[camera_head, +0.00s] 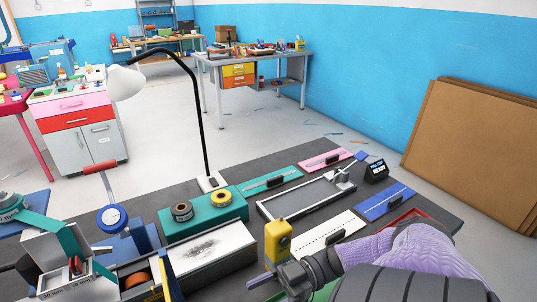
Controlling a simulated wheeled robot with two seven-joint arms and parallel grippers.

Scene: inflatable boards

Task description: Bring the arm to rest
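My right arm (400,255), with a purple sleeve and dark grey links, comes in from the lower right, low over the front of the dark workbench (455,220). Its dark end (292,276) is at the bottom centre, just in front of a yellow device (278,242) with a round dark spot. I cannot tell whether the two touch. My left gripper is not in view.
A teal block with two tape rolls (205,213), a grey tray frame (305,195), coloured boards (385,203) and a black lamp (203,110) crowd the bench. Tape dispensers (75,265) stand at left. Brown panels (475,150) lean on the blue wall. Open floor lies behind.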

